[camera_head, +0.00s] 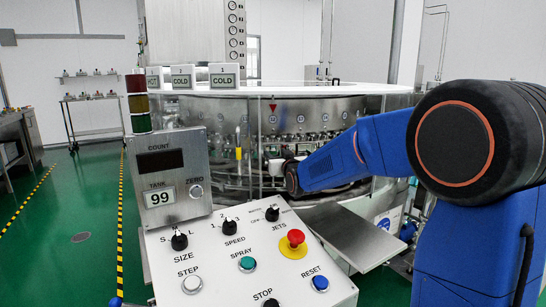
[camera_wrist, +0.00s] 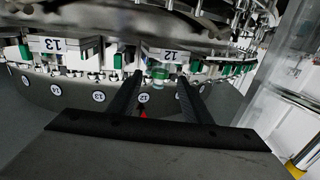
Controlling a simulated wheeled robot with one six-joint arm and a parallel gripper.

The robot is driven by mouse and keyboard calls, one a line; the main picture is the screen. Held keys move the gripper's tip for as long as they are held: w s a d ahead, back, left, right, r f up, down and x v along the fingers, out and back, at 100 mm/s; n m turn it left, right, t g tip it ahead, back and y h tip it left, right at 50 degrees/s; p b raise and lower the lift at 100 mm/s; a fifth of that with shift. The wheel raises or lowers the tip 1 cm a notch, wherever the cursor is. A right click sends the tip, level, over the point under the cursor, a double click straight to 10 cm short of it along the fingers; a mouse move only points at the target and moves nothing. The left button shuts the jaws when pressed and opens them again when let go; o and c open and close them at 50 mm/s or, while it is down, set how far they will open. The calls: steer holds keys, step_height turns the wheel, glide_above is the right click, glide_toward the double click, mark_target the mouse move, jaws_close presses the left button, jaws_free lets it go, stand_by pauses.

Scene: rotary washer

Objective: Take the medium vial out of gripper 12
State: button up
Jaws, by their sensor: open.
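In the wrist view, the plate marked 12 (camera_wrist: 168,55) is on the washer's rotary ring, just beyond my fingertips. A small, pale green-and-clear piece (camera_wrist: 159,75) sits below that plate, between the fingertips; it may be the vial, but it is too small to tell its size or how it is held. My gripper (camera_wrist: 160,78) is open, with one dark finger on each side of this piece. I cannot see contact. In the head view, my blue arm reaches the washer's front opening, and the vial cannot be made out there.
The plate marked 13 (camera_wrist: 57,45) is left of plate 12. Round number labels (camera_wrist: 98,96) line the grey wall below the ring. A clear panel (camera_wrist: 270,75) stands at right. The control panel (camera_head: 235,265) is in front of the washer in the head view.

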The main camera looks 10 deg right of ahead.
steer(key=shift+w, duration=0.9)
steer(key=c, duration=1.1)
steer(key=shift+c, duration=0.2)
